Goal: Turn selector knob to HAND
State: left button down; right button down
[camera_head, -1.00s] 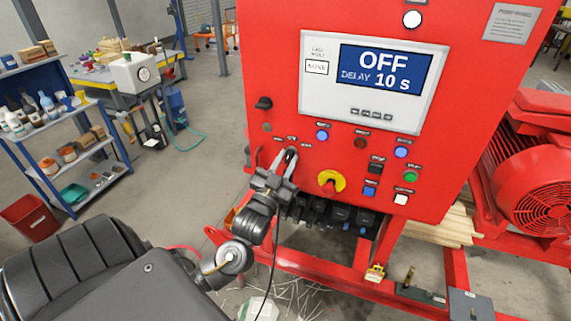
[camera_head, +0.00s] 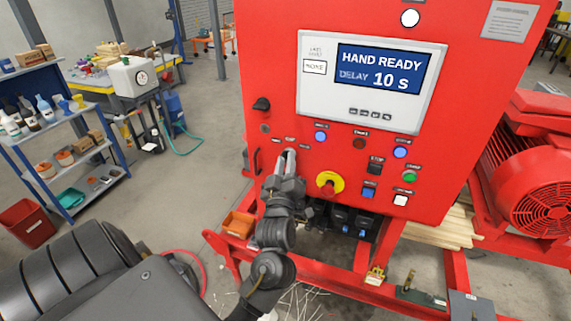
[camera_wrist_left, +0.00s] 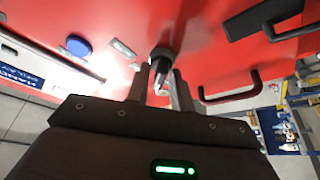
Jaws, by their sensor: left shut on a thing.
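The red control panel (camera_head: 270,60) faces me, and its display (camera_head: 384,72) reads HAND READY with DELAY 10 s. My left gripper (camera_head: 287,156) is at the panel's lower left, its fingers around the selector knob. In the left wrist view the dark selector knob (camera_wrist_left: 161,55) sits between the fingertips of the left gripper (camera_wrist_left: 162,76), which are shut on it. The knob's pointer is mostly hidden by the fingers in the head view. My right gripper is in neither view.
A yellow-ringed red knob (camera_head: 329,184) is right of my gripper, with blue (camera_head: 320,137), green (camera_head: 410,177) and white (camera_head: 400,200) buttons nearby. A dark handle (camera_head: 262,104) is above left. A red pump motor (camera_head: 530,180) stands at right. A blue shelf (camera_head: 60,150) is at left.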

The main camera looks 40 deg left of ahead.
pick_arm(q)
jog(key=shift+r+n+g+y, duration=0.15)
jog(key=shift+n+g+y, duration=0.4)
jog(key=shift+n, duration=0.95)
jog(key=shift+g, duration=0.25)
jog(key=c, duration=1.5)
grip_release()
